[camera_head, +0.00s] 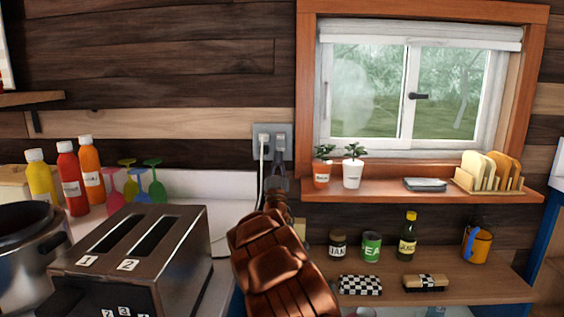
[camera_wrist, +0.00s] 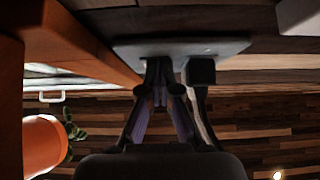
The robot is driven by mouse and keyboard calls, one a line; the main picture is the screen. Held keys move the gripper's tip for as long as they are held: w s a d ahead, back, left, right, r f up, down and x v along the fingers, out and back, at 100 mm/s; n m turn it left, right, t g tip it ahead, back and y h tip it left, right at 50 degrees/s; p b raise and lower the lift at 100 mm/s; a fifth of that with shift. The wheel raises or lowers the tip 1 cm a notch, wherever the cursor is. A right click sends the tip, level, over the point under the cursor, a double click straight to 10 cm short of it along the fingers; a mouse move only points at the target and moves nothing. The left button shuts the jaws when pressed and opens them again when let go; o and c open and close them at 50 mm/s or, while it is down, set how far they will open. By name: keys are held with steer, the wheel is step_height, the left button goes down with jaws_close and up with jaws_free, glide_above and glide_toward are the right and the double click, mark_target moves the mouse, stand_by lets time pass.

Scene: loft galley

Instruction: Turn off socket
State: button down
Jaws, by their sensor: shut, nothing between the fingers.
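The grey wall socket (camera_head: 271,128) is on the plank wall, just left of the window frame. A plug with a pale cord (camera_head: 264,150) is in its left half, and the cord hangs down. My gripper (camera_head: 279,147) is shut and empty, with its tips in front of the socket's right half. In the wrist view my gripper (camera_wrist: 160,66) has its fingertips together at the socket plate (camera_wrist: 225,46), beside the dark plug (camera_wrist: 200,71). The switch is hidden behind the fingertips. I cannot tell whether the tips touch it.
The window ledge (camera_head: 390,190) with two potted plants (camera_head: 353,172) is close to the right of my gripper; the orange pot (camera_wrist: 43,145) shows in the wrist view. A toaster (camera_head: 150,250) and several bottles (camera_head: 70,180) stand to the left. A lower shelf (camera_head: 450,290) holds jars.

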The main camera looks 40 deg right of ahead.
steer(key=shift+s+a+f+b, duration=0.2)
steer(key=shift+s+a+b, duration=0.2)
steer(key=shift+a, duration=0.1)
steer(key=b+v, duration=0.1)
steer(key=v, duration=1)
steer(key=shift+s+a+f, duration=0.2)
steer(key=shift+s+a, duration=0.05)
